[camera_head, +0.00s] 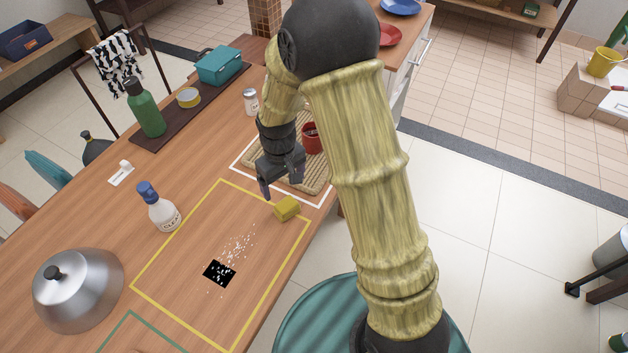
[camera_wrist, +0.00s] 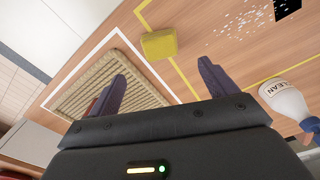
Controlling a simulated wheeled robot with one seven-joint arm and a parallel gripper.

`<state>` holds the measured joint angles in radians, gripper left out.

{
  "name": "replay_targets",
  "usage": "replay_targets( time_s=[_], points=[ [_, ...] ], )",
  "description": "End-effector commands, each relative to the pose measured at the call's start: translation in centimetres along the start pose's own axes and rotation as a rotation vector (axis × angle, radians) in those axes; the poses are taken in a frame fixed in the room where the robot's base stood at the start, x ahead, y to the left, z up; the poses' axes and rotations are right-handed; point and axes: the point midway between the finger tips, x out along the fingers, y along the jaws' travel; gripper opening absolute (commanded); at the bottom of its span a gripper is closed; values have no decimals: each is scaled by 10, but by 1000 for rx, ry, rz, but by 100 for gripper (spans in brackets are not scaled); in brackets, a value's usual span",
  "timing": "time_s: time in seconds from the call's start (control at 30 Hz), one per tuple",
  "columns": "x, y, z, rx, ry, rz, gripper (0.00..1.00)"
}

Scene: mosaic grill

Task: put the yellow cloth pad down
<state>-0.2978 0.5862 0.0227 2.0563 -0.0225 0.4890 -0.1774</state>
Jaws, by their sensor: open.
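The yellow cloth pad (camera_head: 286,208) rests on the wooden table at the upper right edge of the yellow-outlined rectangle (camera_head: 192,319). My gripper (camera_head: 279,182) is open and empty, above the table and just up and left of the pad in the head view. In the wrist view the pad (camera_wrist: 159,44) lies beyond the two spread fingers (camera_wrist: 164,82), apart from them.
White crumbs (camera_head: 236,247) and a black patch (camera_head: 219,273) lie inside the yellow outline. A blue-capped bottle (camera_head: 161,211) stands at its left. A woven tray (camera_head: 318,186) with a red cup (camera_head: 313,138) is behind my gripper. A metal dome (camera_head: 80,287) stands front left.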

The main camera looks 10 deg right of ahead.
Motion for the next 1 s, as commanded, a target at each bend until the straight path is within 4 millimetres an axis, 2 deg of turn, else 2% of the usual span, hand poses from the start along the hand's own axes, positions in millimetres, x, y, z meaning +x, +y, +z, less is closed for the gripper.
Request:
replay_targets(
  time_s=[0.13, 0.23, 0.5, 0.6, 0.7, 0.8, 1.0],
  points=[
    [-16, 11, 13, 46, 21, 6, 85],
    [-36, 24, 33, 115, 51, 14, 85],
    [-90, 53, 117, 363, 156, 44, 85],
    [-102, 56, 146, 442, 189, 54, 85],
    [-107, 57, 165, 492, 209, 60, 85],
    [-109, 57, 172, 513, 217, 62, 85],
    [-109, 57, 171, 513, 216, 62, 85]
  ],
)
